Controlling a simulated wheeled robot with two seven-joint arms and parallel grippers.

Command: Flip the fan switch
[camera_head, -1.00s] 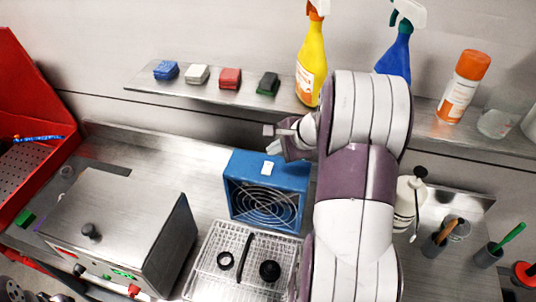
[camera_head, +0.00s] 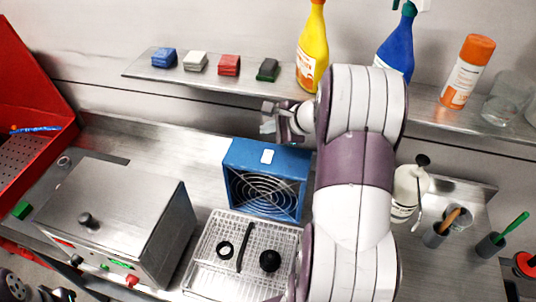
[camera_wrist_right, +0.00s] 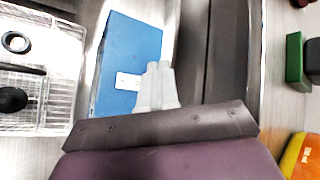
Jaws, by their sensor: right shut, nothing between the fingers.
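The fan (camera_head: 238,163) is a blue box with a round wire grille on its front, standing on the steel counter. Its switch (camera_head: 267,156) is a small white rectangle on the top face; it also shows in the wrist view (camera_wrist_right: 128,81). I cannot tell which way the switch is tipped. My right gripper (camera_head: 268,120) is behind and above the fan, apart from the switch in the head view. In the wrist view its pale fingers (camera_wrist_right: 159,68) are together and empty, just right of the switch. My left gripper is not in view.
A wire basket (camera_head: 205,262) stands in front of the fan, a steel box (camera_head: 110,215) to the left. The shelf (camera_head: 140,68) behind holds sponges, a yellow spray bottle (camera_head: 313,50), a blue one (camera_head: 397,53) and an orange-capped can (camera_head: 467,72). A white bottle (camera_head: 404,190) stands right of my arm.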

